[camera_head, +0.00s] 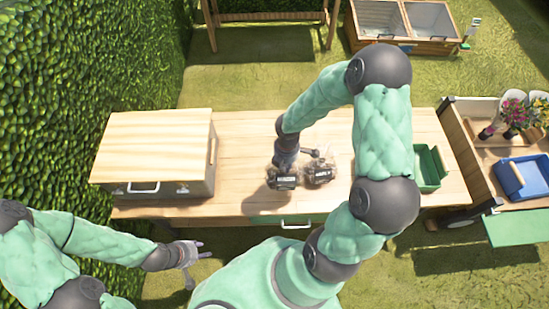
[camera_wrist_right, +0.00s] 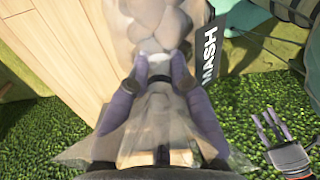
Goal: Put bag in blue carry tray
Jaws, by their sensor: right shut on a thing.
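Two clear bags with black labels are on the wooden table in the head view, a left bag (camera_head: 281,182) and a right bag (camera_head: 320,174). My right gripper (camera_head: 286,163) is at the left bag. In the right wrist view its fingers (camera_wrist_right: 153,68) are shut on the clear neck of that bag (camera_wrist_right: 150,25), whose black label reads "MASH". I cannot tell whether the bag touches the table. The blue carry tray (camera_head: 515,190) is on the cart at the far right. My left gripper (camera_head: 188,254) is empty and open, in front of the table; it also shows in the right wrist view (camera_wrist_right: 272,128).
A wooden-topped box (camera_head: 155,140) covers the table's left end. A green tray (camera_head: 430,168) stands at its right end, between the bags and the wooden cart (camera_head: 477,150). Potted flowers (camera_head: 515,115) stand on the cart behind the blue tray. A hedge (camera_head: 80,70) borders the left.

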